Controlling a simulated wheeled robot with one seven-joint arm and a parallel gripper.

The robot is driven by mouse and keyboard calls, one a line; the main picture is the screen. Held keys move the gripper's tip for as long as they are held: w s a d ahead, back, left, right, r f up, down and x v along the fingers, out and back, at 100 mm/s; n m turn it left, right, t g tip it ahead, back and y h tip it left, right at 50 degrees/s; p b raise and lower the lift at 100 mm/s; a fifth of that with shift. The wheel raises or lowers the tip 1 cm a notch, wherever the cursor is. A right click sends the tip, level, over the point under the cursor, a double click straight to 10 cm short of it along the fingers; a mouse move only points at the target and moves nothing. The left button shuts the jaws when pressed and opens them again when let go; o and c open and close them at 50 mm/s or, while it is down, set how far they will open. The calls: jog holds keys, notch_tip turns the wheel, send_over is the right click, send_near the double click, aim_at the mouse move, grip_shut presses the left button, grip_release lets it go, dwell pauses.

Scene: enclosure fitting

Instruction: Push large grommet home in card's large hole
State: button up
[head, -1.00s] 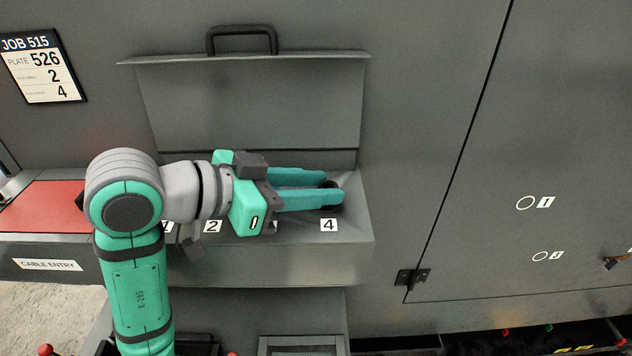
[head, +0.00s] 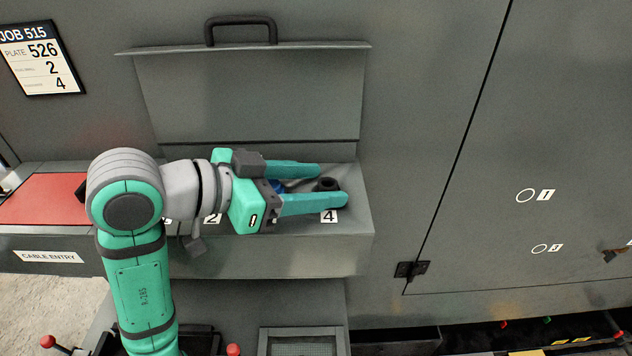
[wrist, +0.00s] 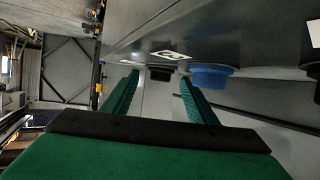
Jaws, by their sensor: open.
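The job card (head: 40,59) at the upper left reads JOB 515, plate 526, with 2 and 4 below; its small words are not legible. A black grommet (head: 327,184) sits in the open tray behind label 4 (head: 329,216). My gripper (head: 332,185) is open, reaching in from the left, with one finger behind the grommet and one in front; I cannot tell if either touches it. The wrist view shows a dark grommet (wrist: 160,73) beyond the open fingers. Ring marks numbered 1 (head: 525,196) and, less clearly, 3 (head: 540,249) are on the right-hand panel.
A blue part (head: 277,186) lies in the tray, partly hidden by my gripper; it also shows in the wrist view (wrist: 210,76). The tray's raised lid (head: 250,95) stands behind. A red surface (head: 45,202) is at left above the CABLE ENTRY label. A hinge (head: 411,270) sits right of the tray.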

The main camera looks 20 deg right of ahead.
jog(key=v, duration=1)
jog(key=shift+s+a, duration=0.1)
jog(key=shift+a, duration=0.2)
jog(key=shift+d, duration=0.1)
